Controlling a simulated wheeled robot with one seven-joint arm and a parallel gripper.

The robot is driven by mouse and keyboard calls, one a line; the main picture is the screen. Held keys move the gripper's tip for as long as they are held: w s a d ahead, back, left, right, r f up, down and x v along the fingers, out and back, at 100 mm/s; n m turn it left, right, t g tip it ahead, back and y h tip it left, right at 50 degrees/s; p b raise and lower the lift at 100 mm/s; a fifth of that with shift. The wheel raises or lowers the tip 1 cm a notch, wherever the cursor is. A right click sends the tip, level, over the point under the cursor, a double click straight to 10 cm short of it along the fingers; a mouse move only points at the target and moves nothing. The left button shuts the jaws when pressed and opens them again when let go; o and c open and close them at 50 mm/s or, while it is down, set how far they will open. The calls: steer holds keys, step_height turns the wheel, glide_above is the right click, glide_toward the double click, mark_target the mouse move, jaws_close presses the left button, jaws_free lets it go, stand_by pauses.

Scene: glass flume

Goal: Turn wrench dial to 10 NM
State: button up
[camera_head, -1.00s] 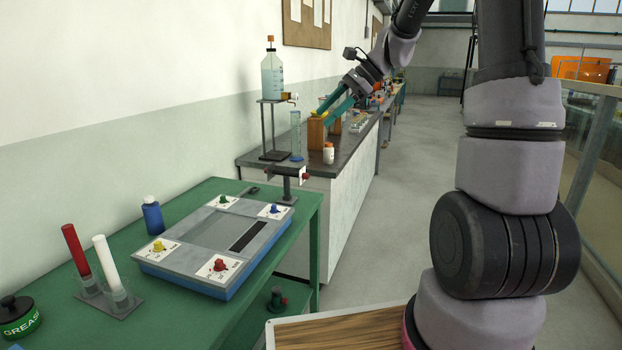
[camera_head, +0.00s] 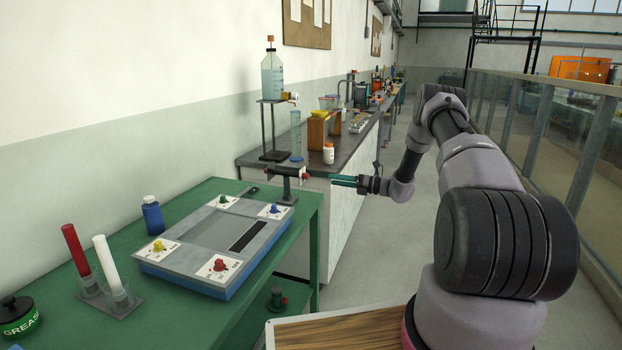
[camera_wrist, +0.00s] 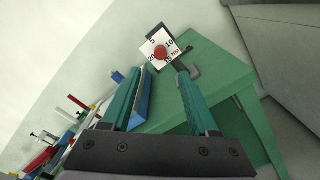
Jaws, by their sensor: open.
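The wrench dial is a white plate with a red knob (camera_wrist: 160,52), seen in the wrist view. Its plate (camera_wrist: 169,40) reads 5, 10, 15, 20 and NM. Which number the knob points to is too small to tell. In the head view its red knob (camera_head: 306,175) shows edge-on at the right end of a dark bar (camera_head: 286,171) on a stand at the green bench's far corner. My gripper (camera_head: 336,181) is open and empty, right of the dial and apart from it. In the wrist view its teal fingers (camera_wrist: 159,74) point towards the dial.
The green bench (camera_head: 190,205) holds a blue panel box (camera_head: 190,268) with coloured knobs, a blue bottle (camera_head: 152,215) and red and white tubes. The grey-topped counter (camera_head: 345,150) stands close behind the dial. The aisle floor (camera_head: 345,255) is clear.

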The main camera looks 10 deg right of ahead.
mark_target(306, 176)
steer(key=x, duration=1)
steer(key=shift+w+a, duration=0.2)
steer(key=shift+a, duration=0.05)
steer(key=shift+c, duration=0.3)
jaws_close()
